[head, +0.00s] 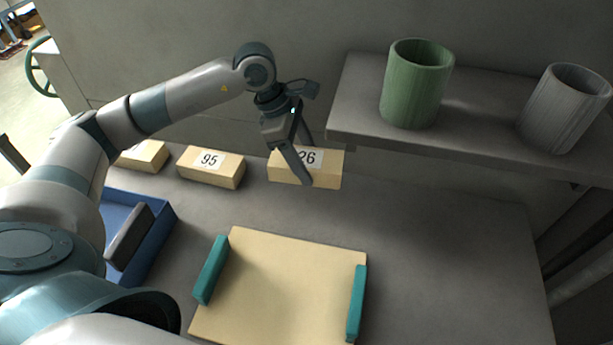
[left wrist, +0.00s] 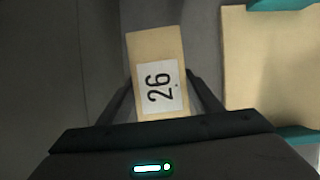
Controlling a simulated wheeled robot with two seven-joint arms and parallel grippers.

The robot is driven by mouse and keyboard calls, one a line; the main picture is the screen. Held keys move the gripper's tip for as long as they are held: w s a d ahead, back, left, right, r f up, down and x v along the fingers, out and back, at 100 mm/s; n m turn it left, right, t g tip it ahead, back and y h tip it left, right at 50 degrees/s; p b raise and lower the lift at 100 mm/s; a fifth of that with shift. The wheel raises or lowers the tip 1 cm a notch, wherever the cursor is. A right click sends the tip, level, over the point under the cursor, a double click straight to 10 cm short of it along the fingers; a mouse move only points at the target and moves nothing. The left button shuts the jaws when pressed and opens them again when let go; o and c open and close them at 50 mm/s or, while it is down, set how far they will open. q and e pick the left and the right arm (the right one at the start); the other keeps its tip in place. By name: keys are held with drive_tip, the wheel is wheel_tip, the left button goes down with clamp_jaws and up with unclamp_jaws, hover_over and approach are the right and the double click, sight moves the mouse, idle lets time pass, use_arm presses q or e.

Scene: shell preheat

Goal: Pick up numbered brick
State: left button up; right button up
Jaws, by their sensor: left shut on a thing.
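The brick numbered 26 (head: 328,168) is a pale tan block at the back of the grey table, and its label is partly covered by a finger in the head view. It also shows in the left wrist view (left wrist: 145,48), lying between the two fingers. My left gripper (head: 306,166) is shut on this brick. The brick numbered 95 (head: 228,170) lies to its left, and another tan brick (head: 150,155) lies farther left, partly hidden by my arm. My right gripper is not in view.
A tan board (head: 280,290) with two teal side bars (head: 356,302) lies at the front. A blue tray (head: 163,222) with a dark block (head: 128,237) is at left. A shelf (head: 480,143) at right holds a green cup (head: 414,88) and a grey cup (head: 562,108). The table's right side is clear.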

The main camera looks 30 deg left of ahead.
use_arm(q)
drive_tip(key=shift+r+b, duration=0.3)
drive_tip(key=shift+r, duration=0.95)
